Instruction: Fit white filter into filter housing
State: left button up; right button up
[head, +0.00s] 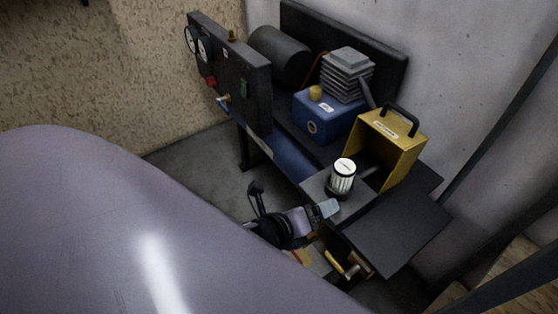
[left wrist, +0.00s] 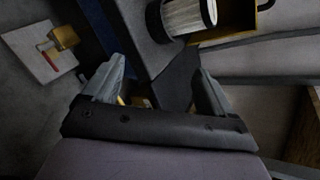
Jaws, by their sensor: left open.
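The white filter (head: 343,176), a pleated white cylinder with dark ends, stands upright on a small grey platform (head: 322,186). It also shows at the top of the left wrist view (left wrist: 184,16). A yellow box with a black handle (head: 398,143) stands open-sided just behind and right of the filter; I cannot tell whether it is part of the filter housing. My left gripper (head: 322,211) is just in front of the platform, below the filter in the head view. In the left wrist view its fingers (left wrist: 157,88) are apart with nothing held between them. My right gripper is out of view.
A blue tank unit with grey fins (head: 328,114), a black cylinder (head: 279,56) and an upright panel with gauges (head: 229,72) stand behind. A dark flat plate (head: 398,232) extends at right.

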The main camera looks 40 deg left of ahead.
pick_arm(q)
jog(key=s+a+f+n+g, duration=0.1)
jog(key=s+f+n, duration=0.2)
jog(key=n, duration=0.9)
jog(key=s+a+f+n, duration=0.1)
jog(key=s+f+n, duration=0.3)
jog(key=n, duration=0.9)
jog(key=s, duration=0.3)
jog(key=shift+a+g, duration=0.25)
jog(key=shift+g, duration=0.15)
jog(key=shift+r, duration=0.15)
notch_tip(320, 180, up, 10)
jog(key=a+p, duration=0.1)
jog(key=p, duration=1.1)
jog(key=shift+s+a+p, duration=0.2)
jog(key=shift+s+p, duration=0.15)
jog(key=shift+p, duration=0.05)
jog(key=shift+d, duration=0.1)
